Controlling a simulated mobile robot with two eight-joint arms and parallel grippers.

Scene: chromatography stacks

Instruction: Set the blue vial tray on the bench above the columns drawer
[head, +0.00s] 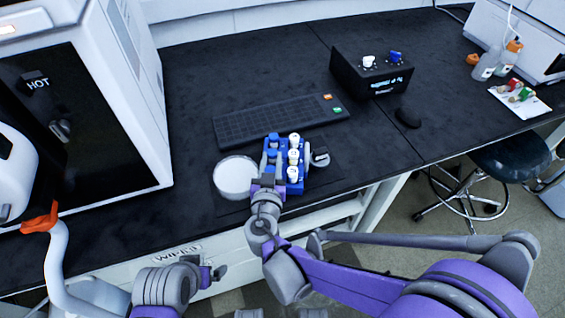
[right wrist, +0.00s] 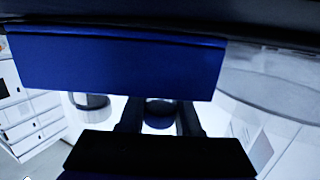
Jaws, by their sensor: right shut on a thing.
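The blue vial tray (head: 296,186) holds several white-capped vials and some blue-capped ones. It is over a dark mat near the bench's front edge, right of a round white dish. My right gripper (head: 268,184) is shut on the tray's near left side. In the right wrist view the tray's blue wall (right wrist: 115,62) fills the upper left, close to the camera. I cannot tell whether the tray touches the bench. My left gripper (head: 207,273) is low in front of the drawer fronts, empty; its jaw opening is unclear. No columns label is readable; one drawer front (head: 180,250) seems to read "WIPES".
The white dish (head: 236,176) is close to the tray's left. A keyboard (head: 278,122) lies behind it, with a black box (head: 371,75) and a mouse (head: 407,117) farther right. A large instrument (head: 75,120) stands at left.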

